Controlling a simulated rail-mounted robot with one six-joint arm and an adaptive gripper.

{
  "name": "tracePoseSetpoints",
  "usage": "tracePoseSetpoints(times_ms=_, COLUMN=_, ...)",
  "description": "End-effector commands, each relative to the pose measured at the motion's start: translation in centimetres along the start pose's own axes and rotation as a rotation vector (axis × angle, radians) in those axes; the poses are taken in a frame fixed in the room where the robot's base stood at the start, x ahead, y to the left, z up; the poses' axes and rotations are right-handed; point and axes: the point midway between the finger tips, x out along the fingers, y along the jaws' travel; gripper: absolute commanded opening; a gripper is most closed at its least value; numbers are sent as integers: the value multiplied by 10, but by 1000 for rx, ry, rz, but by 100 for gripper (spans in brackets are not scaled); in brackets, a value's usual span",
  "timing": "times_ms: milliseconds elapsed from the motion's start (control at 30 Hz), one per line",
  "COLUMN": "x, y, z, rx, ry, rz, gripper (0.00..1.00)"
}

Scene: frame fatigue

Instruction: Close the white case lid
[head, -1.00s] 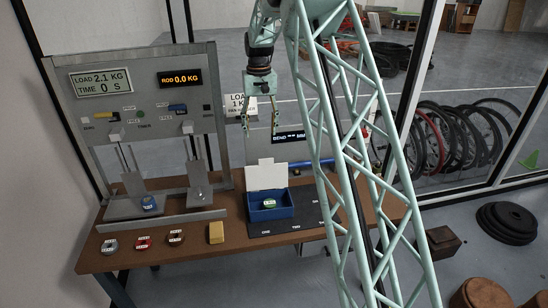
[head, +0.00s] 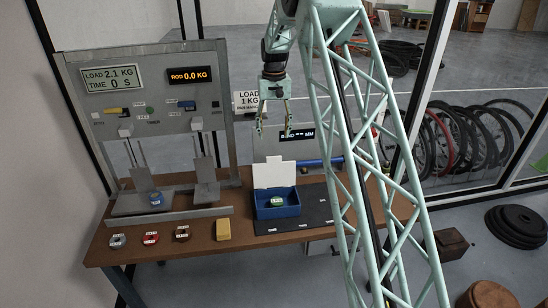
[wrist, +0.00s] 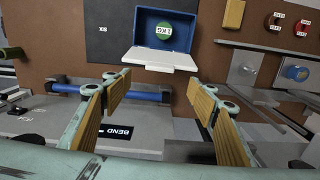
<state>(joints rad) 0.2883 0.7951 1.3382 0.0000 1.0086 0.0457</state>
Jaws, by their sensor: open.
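The white case lid (head: 274,174) stands open and upright at the back of a blue case (head: 264,212) on the table. A green round weight (head: 277,201) lies in the case. In the wrist view the white lid (wrist: 160,60) shows beyond the fingertips, with the blue case (wrist: 146,20) and the green weight labelled 1 KG (wrist: 165,30) past it. My gripper (head: 272,131) is open and empty, above and behind the lid, apart from it. In the wrist view its two wood-coloured fingers (wrist: 155,95) are spread wide.
A test stand (head: 150,140) with displays and levers is at the left. Several round weights (head: 150,238) and a yellow block (head: 223,229) lie along the table's front. A blue rod (head: 320,162) and a bend display (head: 298,135) are behind the case.

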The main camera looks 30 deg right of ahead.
Motion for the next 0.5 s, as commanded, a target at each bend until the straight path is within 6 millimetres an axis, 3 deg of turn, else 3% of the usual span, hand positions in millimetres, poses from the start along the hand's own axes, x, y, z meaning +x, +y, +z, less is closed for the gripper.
tracePoseSetpoints(times_ms=500, x=64, y=0, z=1, rx=0, ry=-3, rz=0, gripper=53)
